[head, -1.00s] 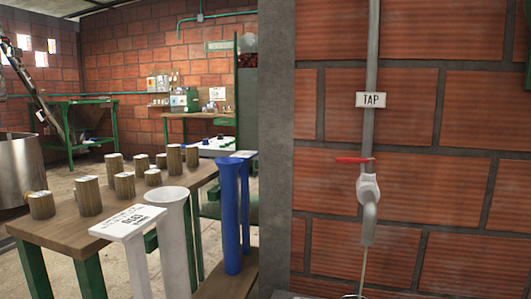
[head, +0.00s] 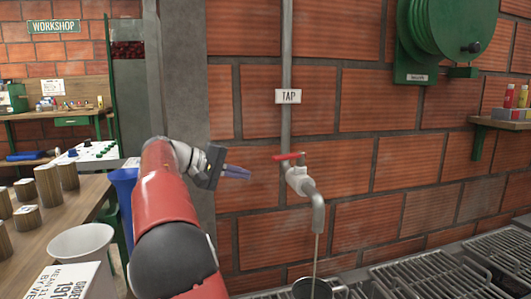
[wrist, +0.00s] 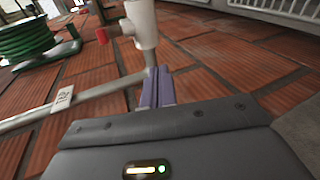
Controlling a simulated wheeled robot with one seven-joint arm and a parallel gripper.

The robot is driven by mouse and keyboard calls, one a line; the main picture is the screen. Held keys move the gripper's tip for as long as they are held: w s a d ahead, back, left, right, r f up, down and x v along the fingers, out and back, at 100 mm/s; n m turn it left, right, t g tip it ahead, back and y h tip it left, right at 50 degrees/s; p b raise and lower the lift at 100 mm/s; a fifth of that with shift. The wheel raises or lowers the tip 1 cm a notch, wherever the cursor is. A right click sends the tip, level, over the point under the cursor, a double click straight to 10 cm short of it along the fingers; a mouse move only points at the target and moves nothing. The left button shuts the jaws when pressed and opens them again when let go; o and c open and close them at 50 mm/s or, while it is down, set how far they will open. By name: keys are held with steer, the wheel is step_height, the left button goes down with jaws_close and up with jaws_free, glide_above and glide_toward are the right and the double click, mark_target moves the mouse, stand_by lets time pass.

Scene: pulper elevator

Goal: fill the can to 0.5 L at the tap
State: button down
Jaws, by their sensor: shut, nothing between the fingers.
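The tap (head: 301,180) is a pale valve with a grey spout on a wall pipe, under a TAP label. Its red lever (head: 289,156) lies across the top. A thin stream of water (head: 316,256) runs from the spout. The can (head: 318,290) is under the spout, cut off by the bottom edge; its water level cannot be read. My gripper (head: 247,173) is shut and empty, to the left of the tap. In the wrist view my gripper's blue-grey fingers (wrist: 157,88) point towards the tap body (wrist: 142,22), with the red lever (wrist: 102,36) to their left.
A grey metal grating (head: 415,275) runs along the wall below. A green hose reel (head: 448,38) hangs at the upper right, near a shelf (head: 500,122) with bottles. At left are a white funnel-like vessel (head: 81,244) and a wooden table (head: 60,225) with several wooden cylinders.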

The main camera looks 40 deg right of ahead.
mark_target(289, 156)
steer(key=w+a+r+m+g+h, duration=0.1)
steer(key=w+r+m+g+h, duration=0.1)
steer(key=w+r+g+h, duration=0.15)
steer(key=s+d+b, duration=0.1)
steer(key=s+d, duration=0.6)
steer(key=s, duration=0.1)
steer(key=shift+r+y, duration=0.25)
steer(key=shift+y, duration=0.1)
steer(key=shift+f+b, duration=0.1)
steer(key=shift+b, duration=0.3)
